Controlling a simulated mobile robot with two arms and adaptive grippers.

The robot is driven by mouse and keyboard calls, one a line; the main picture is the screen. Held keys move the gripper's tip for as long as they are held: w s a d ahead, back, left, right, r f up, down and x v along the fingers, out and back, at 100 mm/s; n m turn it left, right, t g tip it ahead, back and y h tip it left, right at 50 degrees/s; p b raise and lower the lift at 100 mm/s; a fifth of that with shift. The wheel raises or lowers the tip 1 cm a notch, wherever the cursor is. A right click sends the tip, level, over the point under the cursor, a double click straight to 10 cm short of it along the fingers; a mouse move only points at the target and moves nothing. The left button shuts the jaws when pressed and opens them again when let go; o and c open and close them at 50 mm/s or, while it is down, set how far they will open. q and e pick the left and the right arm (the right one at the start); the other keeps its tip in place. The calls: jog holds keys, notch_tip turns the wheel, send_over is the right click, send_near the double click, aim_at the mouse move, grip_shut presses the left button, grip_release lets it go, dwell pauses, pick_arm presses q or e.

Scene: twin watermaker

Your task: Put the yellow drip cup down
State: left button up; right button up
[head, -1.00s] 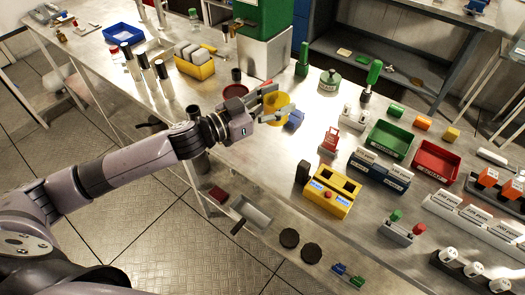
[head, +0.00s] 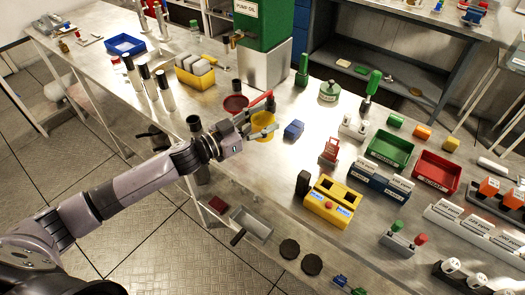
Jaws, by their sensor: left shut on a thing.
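The yellow drip cup (head: 264,121) is in the middle of the head view, between the fingers of my left gripper (head: 262,122). My left gripper is shut on it, with one finger at its far side and one at its near side. The fingers hide part of the cup. I cannot tell whether its bottom touches the metal bench (head: 270,170) or hangs just above it. My right gripper is not in view.
A red dish (head: 235,104) lies just left of the cup, and a blue block (head: 293,130) just right. The green pump oil tank (head: 263,22) stands behind on a metal stand. A yellow two-hole box (head: 331,202) is nearer. Bare bench lies between.

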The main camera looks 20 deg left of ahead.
pick_arm(q)
notch_tip(320, 180, down, 10)
jog(key=shift+r, duration=0.1)
jog(key=shift+f, duration=0.8)
jog(key=shift+f, duration=0.1)
jog(key=shift+f, duration=0.15)
jog(key=o, duration=1.3)
jog(key=shift+c, duration=0.2)
